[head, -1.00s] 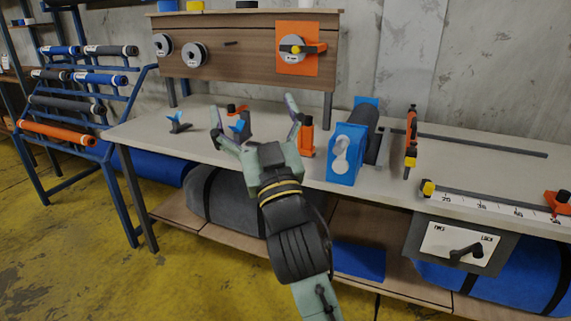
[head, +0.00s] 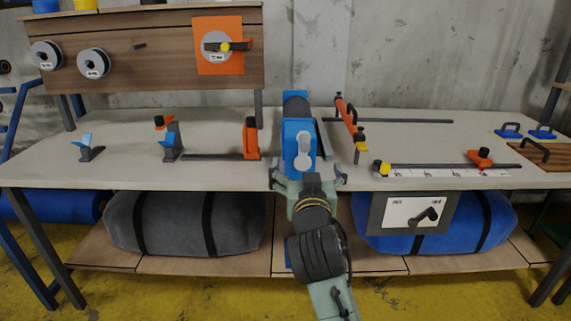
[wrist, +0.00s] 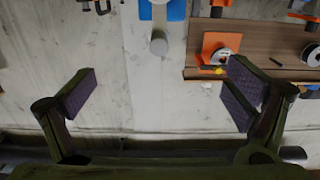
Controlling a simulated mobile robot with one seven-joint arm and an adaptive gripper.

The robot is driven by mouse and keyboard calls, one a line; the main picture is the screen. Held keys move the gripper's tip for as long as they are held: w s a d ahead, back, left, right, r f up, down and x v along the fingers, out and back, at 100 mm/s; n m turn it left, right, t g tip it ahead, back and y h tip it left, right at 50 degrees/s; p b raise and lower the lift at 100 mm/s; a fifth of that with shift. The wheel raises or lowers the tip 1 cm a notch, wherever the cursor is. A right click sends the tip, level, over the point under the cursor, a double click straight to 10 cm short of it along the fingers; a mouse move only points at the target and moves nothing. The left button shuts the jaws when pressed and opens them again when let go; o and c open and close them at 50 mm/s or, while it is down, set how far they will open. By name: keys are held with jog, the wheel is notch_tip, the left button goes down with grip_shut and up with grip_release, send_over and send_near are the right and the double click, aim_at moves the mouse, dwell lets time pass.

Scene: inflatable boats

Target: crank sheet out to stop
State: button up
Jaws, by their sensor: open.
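A blue feeder stand (head: 291,130) with a dark roll (head: 296,104) behind it stands at the front middle of the bench. A light grey crank (head: 303,148) with rounded ends is on its front face, hanging about straight down. My gripper (head: 306,178) is open and empty, its fingers spread to either side just below the crank in the head view. In the wrist view my open gripper (wrist: 162,92) has nothing between its fingers, and the grey crank (wrist: 158,44) shows above them, beyond the fingertips. I cannot tell the exact gap to it.
An orange-handled bar (head: 347,118) lies right of the stand, and an orange post (head: 250,139) stands left. A ruler rail (head: 440,170) runs along the bench (head: 215,181). A lever panel (head: 408,213) hangs below the front edge. Grey and blue rolls fill the lower shelf.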

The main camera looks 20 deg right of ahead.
aim_at(305, 148)
jog(key=shift+p+x, duration=0.95)
jog(key=shift+x, duration=5)
jog(key=shift+c, duration=0.2)
